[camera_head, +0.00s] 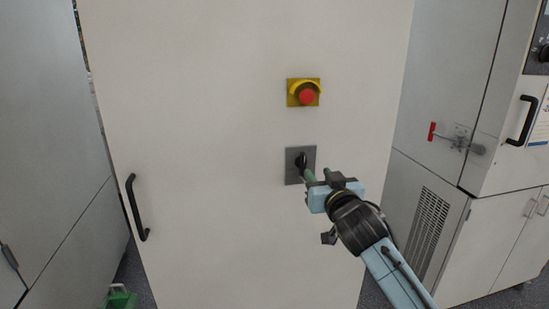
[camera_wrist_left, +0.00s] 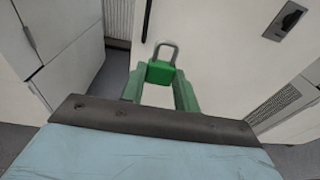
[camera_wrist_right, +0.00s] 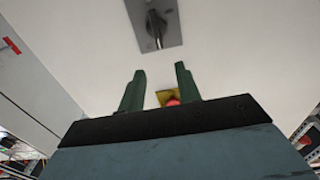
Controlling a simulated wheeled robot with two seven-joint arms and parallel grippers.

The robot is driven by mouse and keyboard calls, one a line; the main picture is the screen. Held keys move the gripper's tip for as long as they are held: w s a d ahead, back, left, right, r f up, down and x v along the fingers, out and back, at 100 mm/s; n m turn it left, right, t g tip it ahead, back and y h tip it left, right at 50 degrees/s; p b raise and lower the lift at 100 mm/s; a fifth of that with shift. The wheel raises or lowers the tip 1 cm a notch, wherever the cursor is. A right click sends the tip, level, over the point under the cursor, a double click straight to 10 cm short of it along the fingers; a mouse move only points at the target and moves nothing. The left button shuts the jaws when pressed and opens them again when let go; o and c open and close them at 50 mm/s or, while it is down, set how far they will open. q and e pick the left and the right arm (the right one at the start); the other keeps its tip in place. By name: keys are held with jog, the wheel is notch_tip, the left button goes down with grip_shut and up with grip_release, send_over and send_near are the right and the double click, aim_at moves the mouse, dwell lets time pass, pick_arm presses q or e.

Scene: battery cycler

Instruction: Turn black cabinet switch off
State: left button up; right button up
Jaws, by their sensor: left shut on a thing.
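The black cabinet switch (camera_head: 301,160) is a dark knob on a grey plate on the white cabinet door. Its handle looks about upright. In the right wrist view the switch (camera_wrist_right: 155,28) is beyond my fingertips. My right gripper (camera_wrist_right: 160,74) is open and empty, its green fingers apart. In the head view my right gripper (camera_head: 318,175) is just below and right of the knob; I cannot tell if it touches. My left gripper (camera_wrist_left: 160,80) is shut on a green padlock (camera_wrist_left: 162,73) with a grey shackle.
A red emergency stop (camera_head: 306,96) on a yellow plate is above the switch. A black door handle (camera_head: 136,207) is on the cabinet's left. Another cabinet with a red-handled latch (camera_head: 433,131) stands at the right.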

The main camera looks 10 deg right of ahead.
aim_at(305, 157)
jog(key=w, duration=1)
jog(key=shift+w+a, duration=0.1)
jog(key=shift+a, duration=0.1)
jog(key=shift+c, duration=0.2)
grip_shut()
